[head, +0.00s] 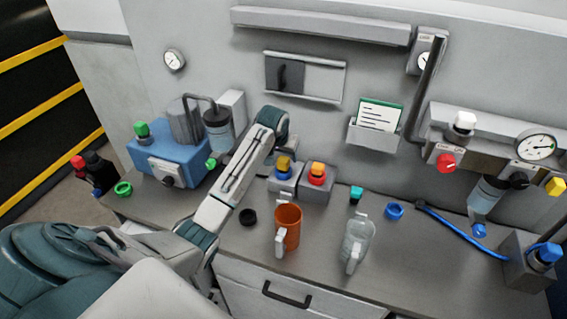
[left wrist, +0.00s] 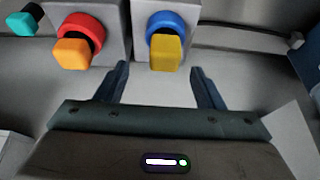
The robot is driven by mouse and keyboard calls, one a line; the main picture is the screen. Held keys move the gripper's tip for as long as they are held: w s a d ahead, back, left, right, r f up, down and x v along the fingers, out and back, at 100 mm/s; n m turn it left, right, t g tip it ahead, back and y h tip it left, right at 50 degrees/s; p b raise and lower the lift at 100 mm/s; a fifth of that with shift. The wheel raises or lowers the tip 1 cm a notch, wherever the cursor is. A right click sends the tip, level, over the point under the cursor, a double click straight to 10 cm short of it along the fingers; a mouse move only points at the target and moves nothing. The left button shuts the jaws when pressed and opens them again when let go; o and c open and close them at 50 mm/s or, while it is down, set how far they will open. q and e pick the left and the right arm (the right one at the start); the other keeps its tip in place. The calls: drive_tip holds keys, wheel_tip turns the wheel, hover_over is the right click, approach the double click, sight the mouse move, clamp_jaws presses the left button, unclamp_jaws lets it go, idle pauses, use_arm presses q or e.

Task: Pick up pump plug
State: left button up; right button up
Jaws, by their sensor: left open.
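Two grey socket boxes stand side by side on the counter. The left one in the head view bears a yellow plug (head: 284,163) in a blue ring; the other bears an orange plug (head: 317,169) in a red ring. Which of them is the pump plug I cannot tell. In the left wrist view, the yellow plug (left wrist: 167,53) is straight ahead, and the orange plug (left wrist: 73,53) is to the left. My left gripper (left wrist: 160,68) is open and empty, its fingers pointing at the yellow plug, apparently not touching it. My right gripper is not in view.
A blue pump unit (head: 165,152) with a green knob stands left of my arm. An orange mug (head: 287,228), a clear jug (head: 357,240) and a black cap (head: 247,217) are on the counter in front.

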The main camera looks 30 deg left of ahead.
sight(283, 159)
use_arm(q)
drive_tip(key=shift+w+f, duration=0.1)
drive_tip(key=shift+f, duration=0.15)
drive_tip(key=shift+w+a+f+p, duration=0.1)
drive_tip(key=shift+w+f+p, duration=0.2)
drive_tip(key=shift+p, duration=0.15)
drive_tip(key=x, duration=0.1)
drive_tip(key=p+x, duration=0.2)
drive_tip(key=shift+a+f, duration=0.2)
drive_tip(key=shift+a, duration=0.05)
drive_tip(key=shift+w+f, duration=0.15)
drive_tip(key=shift+f, duration=0.2)
drive_tip(key=shift+a+f, duration=0.1)
drive_tip(key=shift+f, duration=0.1)
drive_tip(key=shift+w+f, duration=0.1)
drive_tip(key=shift+c, duration=0.4)
drive_tip(key=c, duration=1.1)
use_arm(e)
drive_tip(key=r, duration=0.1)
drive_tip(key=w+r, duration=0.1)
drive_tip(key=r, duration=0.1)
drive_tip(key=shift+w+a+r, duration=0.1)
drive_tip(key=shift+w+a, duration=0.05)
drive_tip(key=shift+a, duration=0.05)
